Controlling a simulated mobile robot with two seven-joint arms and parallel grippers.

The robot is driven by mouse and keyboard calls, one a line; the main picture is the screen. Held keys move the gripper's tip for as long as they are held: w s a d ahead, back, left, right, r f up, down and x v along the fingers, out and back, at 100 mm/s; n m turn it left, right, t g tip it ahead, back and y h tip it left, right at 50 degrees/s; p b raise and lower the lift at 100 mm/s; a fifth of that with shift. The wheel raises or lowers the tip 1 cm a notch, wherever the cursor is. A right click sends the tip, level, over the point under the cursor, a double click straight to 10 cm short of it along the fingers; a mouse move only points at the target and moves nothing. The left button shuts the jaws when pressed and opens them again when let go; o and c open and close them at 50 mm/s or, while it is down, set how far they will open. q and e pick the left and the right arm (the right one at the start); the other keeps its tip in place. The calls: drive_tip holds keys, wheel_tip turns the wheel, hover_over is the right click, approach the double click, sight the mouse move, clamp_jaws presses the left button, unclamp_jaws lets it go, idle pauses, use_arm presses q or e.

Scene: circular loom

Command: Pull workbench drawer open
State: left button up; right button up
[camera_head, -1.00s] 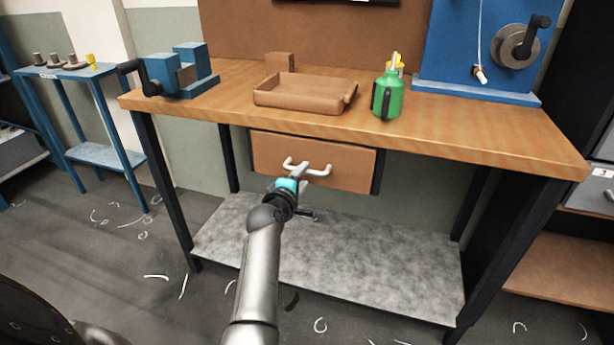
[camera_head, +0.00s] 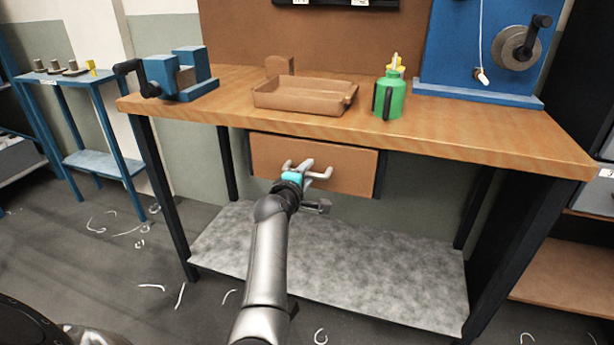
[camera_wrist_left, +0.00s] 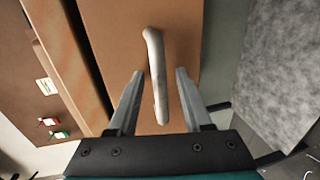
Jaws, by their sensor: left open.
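The workbench (camera_head: 450,131) has a wooden top on dark legs. Its brown drawer (camera_head: 350,168) hangs under the top and looks shut. A light grey bar handle (camera_head: 322,174) is on the drawer front. My left gripper (camera_head: 302,166) is at the handle, partly covering it. In the left wrist view my left gripper (camera_wrist_left: 158,85) is open, with the handle (camera_wrist_left: 155,60) running lengthwise between its two fingers. Gaps show on both sides of the handle there. The drawer front (camera_wrist_left: 185,30) fills the middle of that view. My right gripper is not in view.
On the bench stand a blue vise (camera_head: 178,76), a brown tray (camera_head: 300,95), a green oil can (camera_head: 389,97) and a blue winder board (camera_head: 480,45). A grey lower shelf (camera_head: 350,260) lies below the drawer. Bits of scrap lie on the floor.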

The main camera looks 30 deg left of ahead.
use_arm(q)
clamp_jaws()
idle(0.3)
idle(1.1)
